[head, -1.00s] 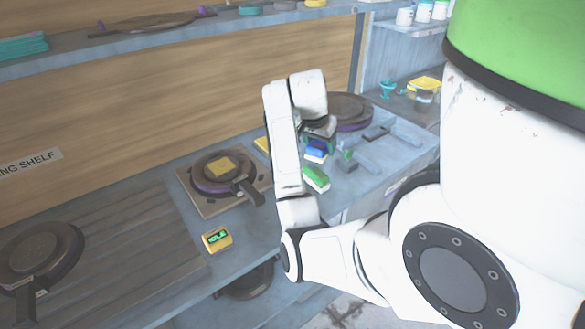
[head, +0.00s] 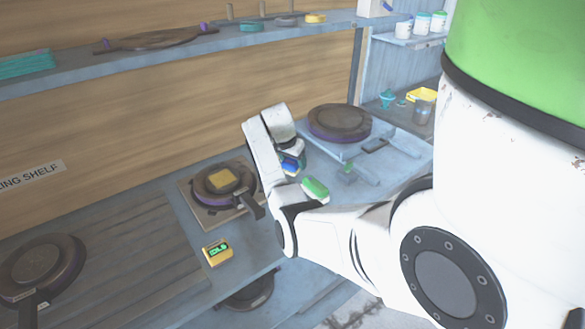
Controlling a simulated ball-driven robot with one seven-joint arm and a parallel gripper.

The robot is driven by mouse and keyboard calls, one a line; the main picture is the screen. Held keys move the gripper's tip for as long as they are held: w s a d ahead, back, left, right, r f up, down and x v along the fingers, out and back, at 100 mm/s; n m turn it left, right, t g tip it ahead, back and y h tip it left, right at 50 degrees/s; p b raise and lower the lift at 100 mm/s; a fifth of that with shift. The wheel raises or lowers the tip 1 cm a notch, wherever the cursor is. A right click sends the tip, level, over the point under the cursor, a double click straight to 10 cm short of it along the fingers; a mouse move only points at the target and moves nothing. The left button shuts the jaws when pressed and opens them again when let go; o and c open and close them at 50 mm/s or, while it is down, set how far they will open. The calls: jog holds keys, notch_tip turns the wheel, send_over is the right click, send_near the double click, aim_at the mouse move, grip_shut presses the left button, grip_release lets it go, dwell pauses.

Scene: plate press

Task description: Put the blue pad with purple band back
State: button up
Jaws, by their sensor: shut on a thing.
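A blue pad (head: 290,167) is at my gripper (head: 291,157), over the counter between the pan at the centre and the pan at the back right. My gripper is shut on the blue pad. My wrist hides part of the pad, and a purple band on it cannot be made out. A green pad (head: 316,188) with a pale base lies on the counter just right of and nearer than the blue pad, partly behind my arm.
A yellow timer box (head: 217,252) stands nearer. Another round pan (head: 340,122) is at the back right, beside dark-handled tools (head: 376,145). A shelf (head: 180,40) runs above.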

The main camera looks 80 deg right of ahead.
jog(key=shift+w+d+f, duration=0.1)
jog(key=shift+w+f, duration=0.05)
jog(key=shift+f, duration=0.05)
jog(key=shift+f+p, duration=0.4)
jog(key=shift+f, duration=1.2)
jog(key=shift+f, duration=0.2)
jog(key=o, duration=0.9)
jog(key=shift+o, duration=0.2)
jog(key=shift+r, duration=0.1)
jog(key=shift+r, duration=0.2)
jog(key=v, duration=1.2)
jog(key=shift+b, duration=0.3)
